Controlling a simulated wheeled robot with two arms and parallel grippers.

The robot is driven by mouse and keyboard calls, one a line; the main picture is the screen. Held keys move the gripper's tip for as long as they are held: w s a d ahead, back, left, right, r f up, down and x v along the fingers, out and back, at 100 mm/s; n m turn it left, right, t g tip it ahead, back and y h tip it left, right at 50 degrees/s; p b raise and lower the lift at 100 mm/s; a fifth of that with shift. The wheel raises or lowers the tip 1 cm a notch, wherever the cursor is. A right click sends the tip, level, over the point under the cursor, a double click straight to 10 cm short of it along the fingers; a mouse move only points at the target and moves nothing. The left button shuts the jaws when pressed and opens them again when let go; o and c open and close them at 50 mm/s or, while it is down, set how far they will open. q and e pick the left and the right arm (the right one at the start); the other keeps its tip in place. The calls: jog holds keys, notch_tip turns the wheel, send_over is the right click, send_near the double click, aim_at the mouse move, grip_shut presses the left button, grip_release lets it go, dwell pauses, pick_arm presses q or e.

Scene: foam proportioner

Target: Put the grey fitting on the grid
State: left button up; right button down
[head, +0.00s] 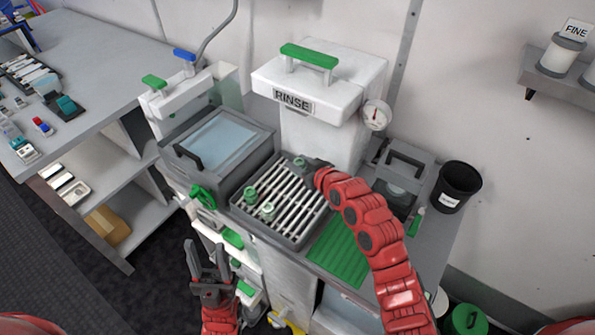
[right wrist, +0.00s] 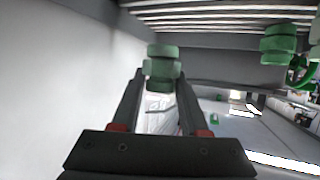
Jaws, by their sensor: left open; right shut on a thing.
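The grid (head: 296,221) is a tray of pale metal bars in a dark frame, in the middle of the head view. My right gripper (head: 305,163) is at its far edge, shut on a fitting (right wrist: 162,70) that looks greyish green. The fitting also shows small in the head view (head: 299,163). The grid's bars (right wrist: 220,17) run along the top of the right wrist view. I cannot tell whether the held fitting touches them. My left gripper (head: 206,248) is open and empty, low in front of the unit.
A white RINSE tank (head: 330,115) with a gauge (head: 376,115) stands behind the grid. A lidded basin (head: 222,145) is left of it. A green ribbed mat (head: 338,252) lies to the right, below my right arm. A black cup (head: 457,186) is further right.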

notch_tip(320, 180, down, 4)
jog(key=shift+d+r+p, duration=0.1)
jog(key=shift+p, duration=0.3)
jog(key=shift+f, duration=0.25)
jog(key=shift+f, duration=0.15)
jog(key=shift+c, duration=2.1)
grip_release()
